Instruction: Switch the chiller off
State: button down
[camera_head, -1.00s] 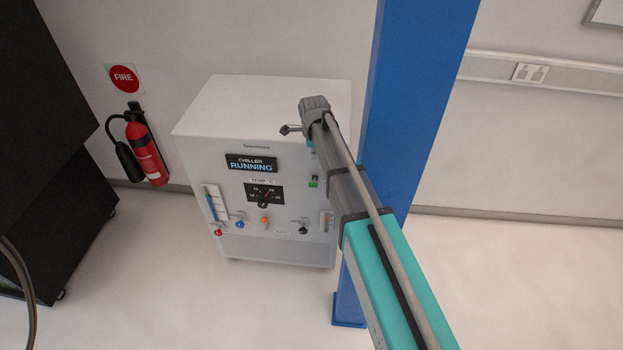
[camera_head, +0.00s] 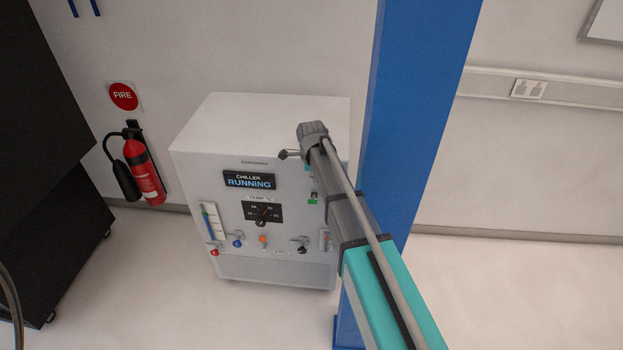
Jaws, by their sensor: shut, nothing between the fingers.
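The white chiller (camera_head: 196,180) stands on the floor against the wall, its display (camera_head: 249,181) reading "CHILLER RUNNING". A dial marked in temperature (camera_head: 262,213) sits below the display. A small green-lit switch (camera_head: 312,201) shows at the right of the front panel, just left of my arm. My gripper (camera_head: 287,155) is shut and empty, pointing left in front of the chiller's upper front. It is above and slightly left of the green switch in the picture. My wrist hides most of the gripper, and my arm covers the panel's upper right part.
Coloured valve handles (camera_head: 263,239) line the chiller's lower front. A blue post (camera_head: 415,120) stands close on the right. A red fire extinguisher (camera_head: 140,170) hangs on the wall to the left, beside a black cabinet (camera_head: 50,150). The floor before the chiller is clear.

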aim_at(311, 202)
jog(key=shift+w+f+b, duration=0.2)
jog(key=shift+f+b, duration=1.4)
jog(key=shift+f, duration=0.05)
jog(key=shift+w+f+b, duration=0.15)
jog(key=shift+f+b, duration=1.4)
jog(key=shift+f, duration=0.15)
jog(key=shift+w+f+b, duration=0.2)
jog(key=shift+f+b, duration=1.4)
jog(key=shift+f, duration=0.05)
jog(key=shift+s+a+f, duration=0.15)
jog(key=shift+s+a, duration=0.05)
